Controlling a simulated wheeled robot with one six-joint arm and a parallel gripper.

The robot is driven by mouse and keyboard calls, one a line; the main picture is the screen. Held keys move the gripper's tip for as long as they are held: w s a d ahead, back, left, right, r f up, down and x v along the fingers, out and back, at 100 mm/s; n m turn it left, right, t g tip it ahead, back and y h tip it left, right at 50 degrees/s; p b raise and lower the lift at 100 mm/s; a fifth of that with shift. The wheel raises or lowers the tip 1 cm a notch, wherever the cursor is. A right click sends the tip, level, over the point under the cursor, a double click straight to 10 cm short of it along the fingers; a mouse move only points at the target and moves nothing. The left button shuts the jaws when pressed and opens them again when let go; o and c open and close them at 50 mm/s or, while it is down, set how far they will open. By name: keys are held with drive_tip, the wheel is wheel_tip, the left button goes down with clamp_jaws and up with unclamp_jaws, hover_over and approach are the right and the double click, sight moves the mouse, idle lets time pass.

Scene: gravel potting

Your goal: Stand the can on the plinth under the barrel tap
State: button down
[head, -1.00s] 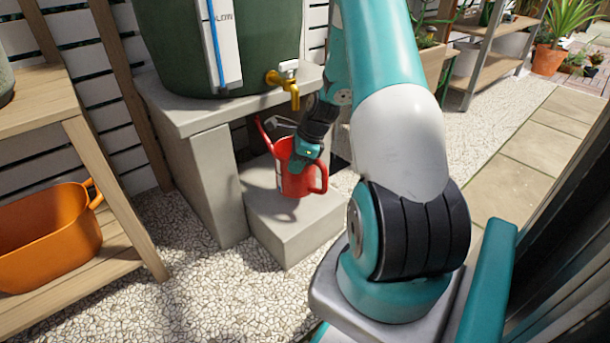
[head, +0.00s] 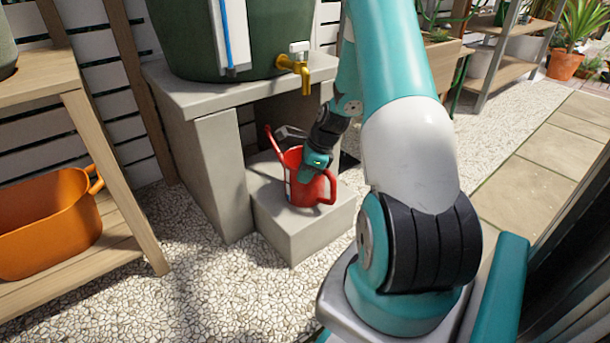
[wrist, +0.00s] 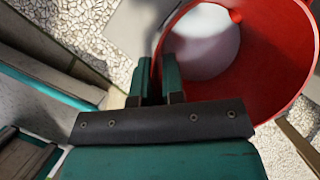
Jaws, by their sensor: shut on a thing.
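The red watering can (head: 312,189) is upright at the grey plinth (head: 306,238), over its top. Its base looks on or very close to the plinth; I cannot tell if it touches. My gripper (head: 316,160) is shut on the can's rim. In the wrist view, my gripper's fingers (wrist: 158,82) pinch the wall of the can (wrist: 285,85), whose pale inside bottom shows. The brass barrel tap (head: 300,68) is on the green barrel (head: 270,35), above and behind the can. The can's spout points up to the left.
A concrete stand (head: 222,175) holds the barrel, with its leg left of the plinth. A wooden shelf (head: 125,205) with an orange tub (head: 45,222) stands at the left. Gravel (head: 190,290) in front is clear.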

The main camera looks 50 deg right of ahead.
drive_tip(key=shift+r, duration=0.1)
drive_tip(key=c, duration=1.2)
unclamp_jaws()
drive_tip(key=p+v, duration=0.8)
drive_tip(key=v, duration=0.4)
drive_tip(key=w+a+r+n, duration=0.1)
drive_tip(key=a+r+n, duration=0.35)
drive_tip(key=a, duration=0.35)
drive_tip(key=w+a+r+n+g+y, duration=0.1)
drive_tip(key=w+a+r+n, duration=0.1)
drive_tip(key=a+r+n, duration=0.35)
drive_tip(key=w+a+r+n, duration=0.1)
drive_tip(key=a+r+n, duration=0.3)
drive_tip(key=a, duration=0.6)
drive_tip(key=s+a+r+n+g, duration=0.1)
drive_tip(key=s+a+r+n, duration=0.1)
drive_tip(key=s+a+n, duration=0.3)
drive_tip(key=s+a+r+n, duration=0.3)
drive_tip(key=s+a+n, duration=0.3)
drive_tip(key=n, duration=0.3)
drive_tip(key=s+a+r+n+g, duration=0.1)
drive_tip(key=s+a+r+n, duration=0.1)
drive_tip(key=s+a+n, duration=0.4)
drive_tip(key=shift+s+a+r+n+g, duration=0.1)
drive_tip(key=shift+s+a+n+g, duration=0.05)
drive_tip(key=shift+a+n, duration=0.25)
drive_tip(key=shift+s+a+r+n+g, duration=0.1)
drive_tip(key=shift+a+n+g, duration=0.05)
drive_tip(key=shift+a+n, duration=0.2)
